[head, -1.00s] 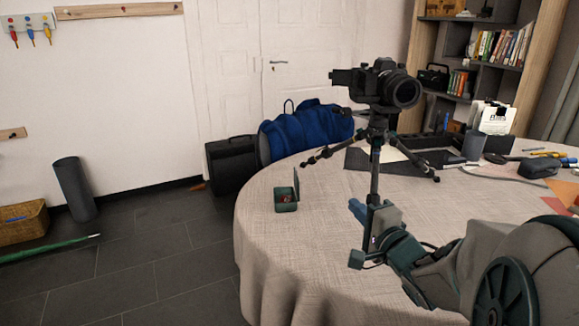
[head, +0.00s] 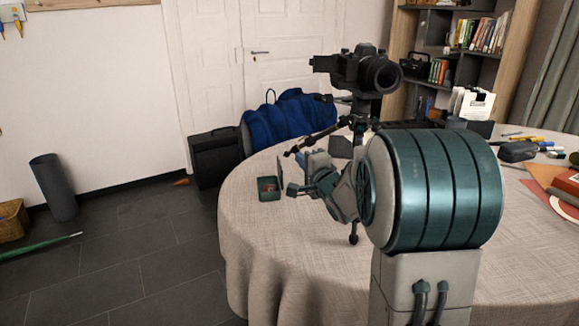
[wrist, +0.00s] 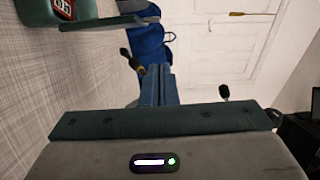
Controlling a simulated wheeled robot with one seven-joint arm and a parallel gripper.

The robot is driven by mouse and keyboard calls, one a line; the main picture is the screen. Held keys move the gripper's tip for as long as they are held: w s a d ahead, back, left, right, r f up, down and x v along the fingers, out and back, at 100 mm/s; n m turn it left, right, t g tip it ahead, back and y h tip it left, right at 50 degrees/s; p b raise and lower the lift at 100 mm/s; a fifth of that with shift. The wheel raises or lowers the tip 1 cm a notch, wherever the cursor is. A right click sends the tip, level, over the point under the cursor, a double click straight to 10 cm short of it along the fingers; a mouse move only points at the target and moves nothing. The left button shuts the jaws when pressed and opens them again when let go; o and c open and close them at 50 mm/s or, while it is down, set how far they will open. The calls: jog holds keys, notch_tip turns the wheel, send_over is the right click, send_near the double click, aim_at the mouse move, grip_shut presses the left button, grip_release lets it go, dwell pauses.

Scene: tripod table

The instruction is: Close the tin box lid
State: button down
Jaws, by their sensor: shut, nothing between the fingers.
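The small dark green tin box (head: 268,195) stands on the tablecloth near the table's left edge in the head view. Its lid (head: 280,170) stands upright at the box's right side, so the box is open. Something reddish lies inside. In the wrist view the box (wrist: 32,10) is cut off at the top left, and the lid (wrist: 103,23) shows edge-on beside it. My gripper (wrist: 158,72) is shut and empty. It is just right of the lid, apart from it in the wrist view; my arm partly hides its fingers in the head view.
A camera (head: 362,72) on a tripod (head: 325,135) stands close behind my gripper, with legs spread on the round table (head: 270,260). A blue bag (head: 290,120) and a black case (head: 215,157) are beyond the table. The cloth in front of the box is clear.

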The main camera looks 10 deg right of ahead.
aim_at(280, 172)
jog(key=a, duration=0.3)
jog(key=shift+s+a+b, duration=0.15)
jog(key=shift+a+b, duration=0.15)
jog(key=shift+b, duration=0.05)
jog(key=shift+a+r, duration=0.1)
jog(key=shift+a, duration=0.1)
jog(key=shift+n, duration=0.4)
